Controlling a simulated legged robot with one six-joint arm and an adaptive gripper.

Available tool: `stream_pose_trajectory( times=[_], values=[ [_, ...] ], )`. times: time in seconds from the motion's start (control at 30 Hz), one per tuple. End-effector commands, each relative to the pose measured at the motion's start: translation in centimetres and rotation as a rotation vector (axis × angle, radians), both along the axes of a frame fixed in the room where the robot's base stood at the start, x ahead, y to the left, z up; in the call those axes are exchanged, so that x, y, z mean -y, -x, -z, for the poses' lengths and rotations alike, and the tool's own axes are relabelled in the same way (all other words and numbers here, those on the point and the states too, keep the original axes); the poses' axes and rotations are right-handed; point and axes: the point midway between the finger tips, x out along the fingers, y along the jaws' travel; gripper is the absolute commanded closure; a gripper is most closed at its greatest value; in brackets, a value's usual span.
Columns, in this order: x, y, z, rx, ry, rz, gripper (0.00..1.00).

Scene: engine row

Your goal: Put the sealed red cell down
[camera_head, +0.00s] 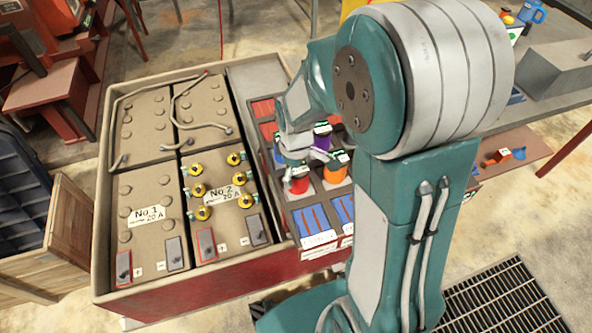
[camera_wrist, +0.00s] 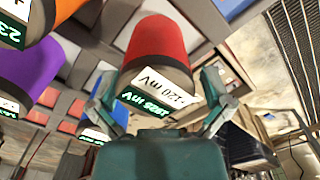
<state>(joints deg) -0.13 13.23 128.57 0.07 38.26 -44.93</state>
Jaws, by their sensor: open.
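The red cell (camera_head: 299,187) stands in the compartment tray beside the battery box. An orange cell (camera_head: 336,172) is just to its right and a purple cell (camera_head: 322,142) is behind. In the wrist view the red cell (camera_wrist: 158,48) is large and central, with a white label and a green display. My gripper (camera_wrist: 158,88) is open, with one finger on either side of the red cell's labelled end. A contact between fingers and cell cannot be made out. In the head view my gripper (camera_head: 296,160) is just above the red cell and hides part of its top.
The battery box (camera_head: 100,210) holds brown batteries with yellow caps at the left. Blue and red striped blocks (camera_head: 312,220) fill other tray compartments. My arm covers the tray's right side. A grey bench (camera_head: 545,85) is at the right and a floor grate (camera_head: 490,300) lies below.

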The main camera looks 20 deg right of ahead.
Motion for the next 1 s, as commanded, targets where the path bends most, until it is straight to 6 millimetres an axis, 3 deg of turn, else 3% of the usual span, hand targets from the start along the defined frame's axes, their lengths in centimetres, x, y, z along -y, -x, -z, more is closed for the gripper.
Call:
stream_pose_trajectory(
  times=[0.27,0.7,1.0],
  values=[
    [0.0,-0.1,-0.7,0.003,0.000,0.000,0.00],
    [0.0,-0.1,-9.3,0.006,0.000,0.000,0.00],
    [0.0,0.1,-12.3,0.004,0.000,0.005,0.00]
  ],
)
